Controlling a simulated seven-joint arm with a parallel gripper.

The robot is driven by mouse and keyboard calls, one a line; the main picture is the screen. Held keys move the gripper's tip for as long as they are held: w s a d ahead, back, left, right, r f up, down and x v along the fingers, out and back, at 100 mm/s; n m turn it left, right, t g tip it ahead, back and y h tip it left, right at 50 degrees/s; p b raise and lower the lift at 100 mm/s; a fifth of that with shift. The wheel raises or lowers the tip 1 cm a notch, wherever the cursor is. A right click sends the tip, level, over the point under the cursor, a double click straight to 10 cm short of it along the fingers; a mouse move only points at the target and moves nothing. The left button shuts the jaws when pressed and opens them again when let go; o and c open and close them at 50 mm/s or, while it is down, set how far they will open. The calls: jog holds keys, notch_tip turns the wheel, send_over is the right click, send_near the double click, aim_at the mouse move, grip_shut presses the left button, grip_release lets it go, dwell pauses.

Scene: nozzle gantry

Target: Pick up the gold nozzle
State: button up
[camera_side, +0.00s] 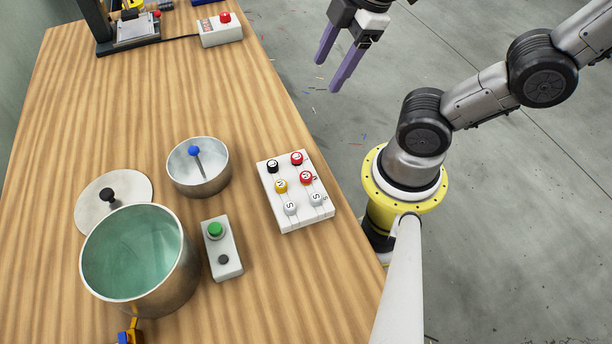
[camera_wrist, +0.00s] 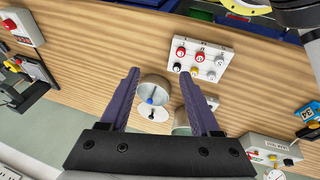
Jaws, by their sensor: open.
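I cannot pick out a gold nozzle for certain in either view. In the wrist view my gripper (camera_wrist: 159,75) frames a metal bowl (camera_wrist: 153,90) with a blue-knobbed tool, well beyond the fingertips.
A wooden table (camera_side: 210,100) holds a big pot (camera_side: 165,285), its lid (camera_side: 135,190), a small bowl (camera_side: 222,175), a white knob board (camera_side: 290,220), a green-button box (camera_side: 225,260) and a red-button box (camera_side: 222,35). The table's upper middle is clear.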

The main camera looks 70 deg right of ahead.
aim_at(306, 176)
jog(key=a+f+n+g, duration=0.4)
jog(key=a+n, duration=0.5)
jog(key=n, duration=0.3)
jog(key=f, duration=1.3)
jog(key=shift+w+f, duration=0.25)
jog(key=shift+f, duration=0.05)
grip_shut()
